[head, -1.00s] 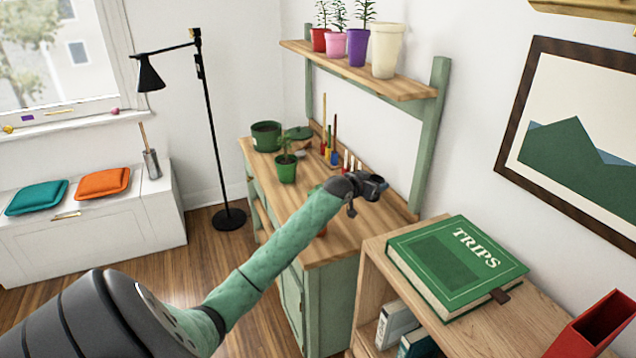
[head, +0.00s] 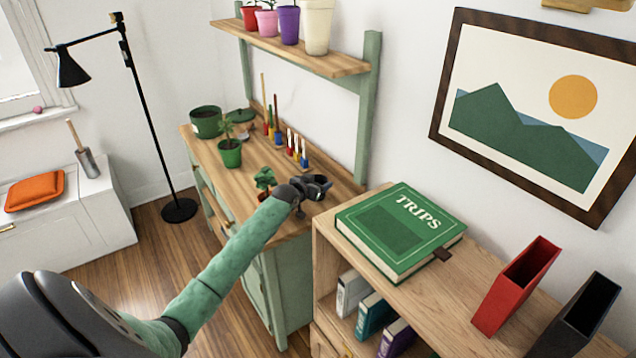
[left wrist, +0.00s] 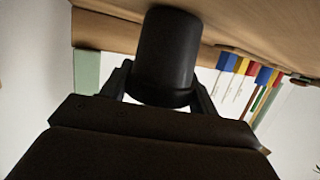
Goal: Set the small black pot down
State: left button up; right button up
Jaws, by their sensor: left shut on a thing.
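The small black pot (left wrist: 167,52) is between the two fingers of my left gripper in the left wrist view. In the head view my left gripper (head: 313,188) is over the right end of the wooden potting bench (head: 205,153). It is shut on the pot, which is hard to separate from the dark gripper there. In the wrist view the pot's far end overlaps the bench wood (left wrist: 110,25); I cannot tell whether it touches. My right gripper is not in view.
A leafy plant (head: 264,178) stands close beside my left forearm. A potted seedling (head: 230,152), a green pot (head: 205,122) and several coloured-handled tools (head: 278,132) are farther back. A shelf with pots (head: 290,48) hangs above. A bookcase with a green book (head: 400,230) stands at right.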

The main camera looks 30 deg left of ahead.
pick_arm(q)
jog(key=shift+f, duration=0.1)
jog(key=o, duration=1)
jog(key=shift+c, duration=0.2)
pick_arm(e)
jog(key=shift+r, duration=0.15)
pick_arm(q)
jog(key=shift+s, duration=0.25)
jog(key=b+v, duration=0.2)
jog(key=v, duration=0.8)
jog(key=shift+s+r, duration=0.45)
jog(key=shift+s, duration=0.2)
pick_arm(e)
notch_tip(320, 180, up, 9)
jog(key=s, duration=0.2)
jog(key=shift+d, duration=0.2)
pick_arm(q)
jog(key=shift+f, duration=0.1)
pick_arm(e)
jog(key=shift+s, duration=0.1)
